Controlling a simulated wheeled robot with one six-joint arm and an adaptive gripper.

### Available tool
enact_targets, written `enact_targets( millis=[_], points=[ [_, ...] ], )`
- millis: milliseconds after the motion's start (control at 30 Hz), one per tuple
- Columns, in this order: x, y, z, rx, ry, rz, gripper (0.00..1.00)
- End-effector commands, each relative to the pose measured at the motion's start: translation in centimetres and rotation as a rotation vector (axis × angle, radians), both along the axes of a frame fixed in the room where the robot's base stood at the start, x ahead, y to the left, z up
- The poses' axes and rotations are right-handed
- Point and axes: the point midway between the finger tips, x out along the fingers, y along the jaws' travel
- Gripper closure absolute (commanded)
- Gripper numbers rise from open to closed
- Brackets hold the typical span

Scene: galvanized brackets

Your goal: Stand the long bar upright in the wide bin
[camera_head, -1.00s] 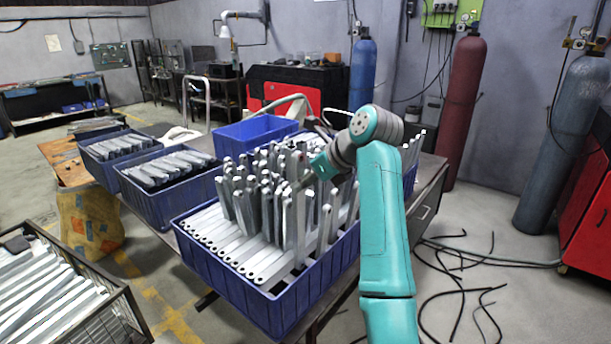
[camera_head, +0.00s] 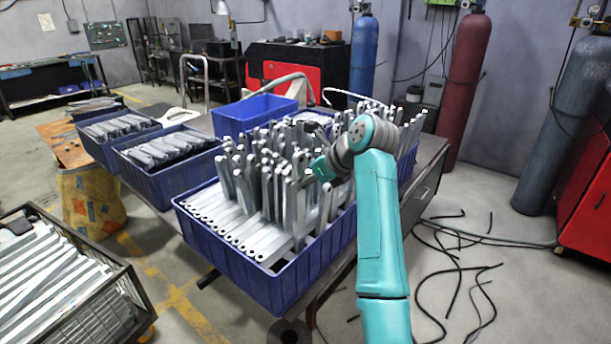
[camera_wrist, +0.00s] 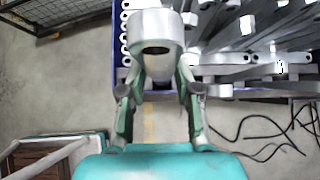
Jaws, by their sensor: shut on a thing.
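The long bar (camera_wrist: 155,28) is a grey galvanized piece with a rounded, holed end. In the wrist view it is seen nearly end-on, at the fingertips of my gripper (camera_wrist: 155,80), which is shut on it. The bar's far end is hidden in that view. The wide bin (camera_head: 232,268) is a large blue crate in the head view. Many similar bars stand upright in it, and others lie flat along its near left part. In the head view my gripper (camera_head: 304,182) is over the bin among the standing bars, so the held bar is hard to pick out.
Smaller blue bins (camera_head: 170,208) with flat bars stand to the left, and an empty-looking blue bin (camera_head: 233,124) stands behind. A wire crate of bars (camera_head: 125,292) is at lower left. Black cables (camera_head: 455,262) lie on the floor at right. Standing bars crowd the space around my gripper.

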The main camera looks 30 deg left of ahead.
Motion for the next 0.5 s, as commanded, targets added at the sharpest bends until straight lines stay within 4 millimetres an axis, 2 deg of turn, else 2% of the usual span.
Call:
enact_targets(
  millis=[500],
  points=[
    [0.0,0.0,-3.0,0.001,-0.001,0.0,1.0]
  ],
)
